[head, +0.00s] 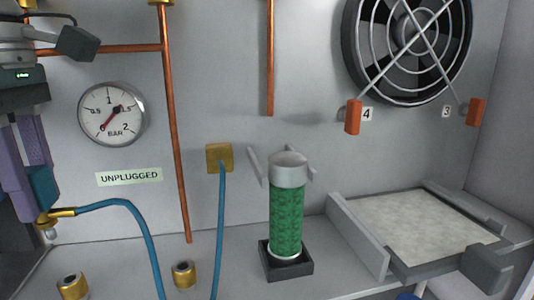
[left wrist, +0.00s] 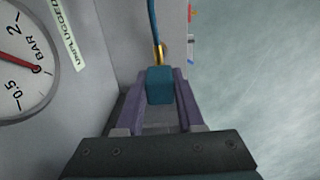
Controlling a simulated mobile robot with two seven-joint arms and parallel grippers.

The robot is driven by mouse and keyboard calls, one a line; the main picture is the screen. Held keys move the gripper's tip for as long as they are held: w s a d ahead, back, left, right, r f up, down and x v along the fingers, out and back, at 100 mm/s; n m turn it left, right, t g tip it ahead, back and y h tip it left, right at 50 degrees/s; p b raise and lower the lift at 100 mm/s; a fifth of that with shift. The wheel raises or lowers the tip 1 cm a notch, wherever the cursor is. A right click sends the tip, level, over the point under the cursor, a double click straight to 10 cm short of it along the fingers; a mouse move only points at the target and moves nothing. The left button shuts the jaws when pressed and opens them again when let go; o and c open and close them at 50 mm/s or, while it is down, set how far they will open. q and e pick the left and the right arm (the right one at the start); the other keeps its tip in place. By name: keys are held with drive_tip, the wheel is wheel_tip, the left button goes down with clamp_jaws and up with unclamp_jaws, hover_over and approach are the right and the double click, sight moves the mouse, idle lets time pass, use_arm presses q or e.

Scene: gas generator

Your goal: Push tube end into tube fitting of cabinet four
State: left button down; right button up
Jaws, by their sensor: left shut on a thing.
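My left gripper (head: 40,190) is at the left edge of the head view, its purple fingers pointing down. It is shut on the teal block (left wrist: 160,84) of the tube end. A brass elbow (head: 58,213) sticks out from the block, and the blue tube (head: 122,207) runs from it to the right and down. Two brass fittings stand on the floor below, one at the lower left (head: 72,285) and one further right (head: 184,273). The held end is above and apart from both. I cannot tell which fitting belongs to cabinet four. My right gripper is not in view.
A second blue tube hangs from a brass wall block (head: 219,158). A green cylinder (head: 287,215) stands in a black base. A framed filter pad (head: 420,229) lies at the right, below a fan (head: 407,45). A gauge (head: 111,113) and copper pipes (head: 176,150) are on the wall.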

use_arm(q)
drive_tip(key=w+d+f, duration=0.1)
drive_tip(key=w+d, duration=0.2)
drive_tip(key=d, duration=1)
drive_tip(key=shift+w+d+p, duration=0.15)
drive_tip(key=shift+d+p, duration=0.2)
drive_tip(key=shift+p, duration=0.05)
idle(0.3)
drive_tip(key=shift+a+f, duration=0.1)
drive_tip(key=shift+f, duration=0.15)
